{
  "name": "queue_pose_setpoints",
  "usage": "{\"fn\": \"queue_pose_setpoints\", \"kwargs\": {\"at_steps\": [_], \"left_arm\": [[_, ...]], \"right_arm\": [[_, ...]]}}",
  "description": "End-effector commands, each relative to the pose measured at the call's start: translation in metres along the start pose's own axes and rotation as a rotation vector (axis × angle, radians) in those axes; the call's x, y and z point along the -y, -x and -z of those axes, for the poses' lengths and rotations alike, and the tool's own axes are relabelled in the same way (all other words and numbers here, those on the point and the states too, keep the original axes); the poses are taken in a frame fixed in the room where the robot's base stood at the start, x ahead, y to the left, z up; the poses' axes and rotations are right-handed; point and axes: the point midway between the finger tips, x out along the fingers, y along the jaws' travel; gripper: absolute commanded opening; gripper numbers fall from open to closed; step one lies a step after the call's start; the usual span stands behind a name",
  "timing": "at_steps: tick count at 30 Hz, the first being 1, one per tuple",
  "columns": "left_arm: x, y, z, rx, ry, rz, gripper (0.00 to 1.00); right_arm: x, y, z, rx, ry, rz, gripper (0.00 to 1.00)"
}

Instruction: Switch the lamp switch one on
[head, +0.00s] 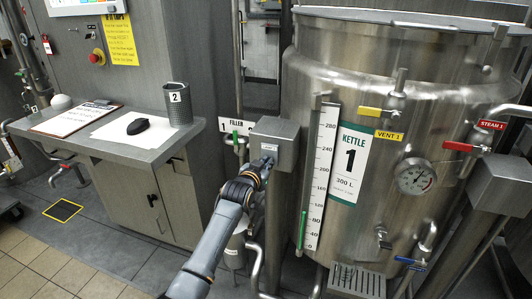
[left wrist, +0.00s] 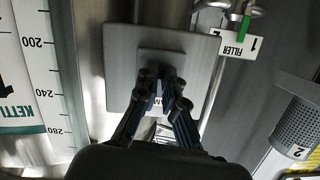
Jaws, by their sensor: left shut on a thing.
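The lamp switch is on a grey switch box (head: 274,142) on a post in front of the kettle, and the box also shows in the left wrist view (left wrist: 120,62). A raised square plate (left wrist: 150,56) is on its face, with a partly covered label beside the fingers. My left gripper (head: 264,165) reaches up to the face of the box. In the left wrist view the fingertips (left wrist: 160,80) are close together at the plate, shut on the small switch, which they hide. Whether it is on or off cannot be seen. My right gripper is in neither view.
Kettle 1 (head: 355,70) with its scale and valves stands right of the box. A filler pipe with a green handle (head: 235,139) is close on the left. A side table (head: 150,138) holds a numbered grey cup (head: 178,108) and a black object (head: 138,126).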

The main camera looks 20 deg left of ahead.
Motion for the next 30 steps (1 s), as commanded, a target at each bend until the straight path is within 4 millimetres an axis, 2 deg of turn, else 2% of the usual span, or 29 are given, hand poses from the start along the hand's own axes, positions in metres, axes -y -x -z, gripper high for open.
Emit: {"fn": "queue_pose_setpoints", "kwargs": {"at_steps": [1,6,12,18,30], "left_arm": [[0.003,0.003,0.013,0.039,-0.001,-0.007,0.0],[0.004,0.003,0.017,0.175,0.0,-0.031,0.0],[0.004,0.002,0.02,0.344,0.0,-0.061,0.0],[0.004,0.0,0.02,0.489,0.0,-0.087,0.0],[0.004,-0.003,0.021,0.645,0.0,-0.115,0.0]], "right_arm": [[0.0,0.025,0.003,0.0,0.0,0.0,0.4],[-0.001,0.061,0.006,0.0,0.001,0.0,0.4],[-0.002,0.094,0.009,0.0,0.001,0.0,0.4],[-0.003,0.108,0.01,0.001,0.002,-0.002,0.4],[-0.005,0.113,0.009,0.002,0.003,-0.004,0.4]]}}
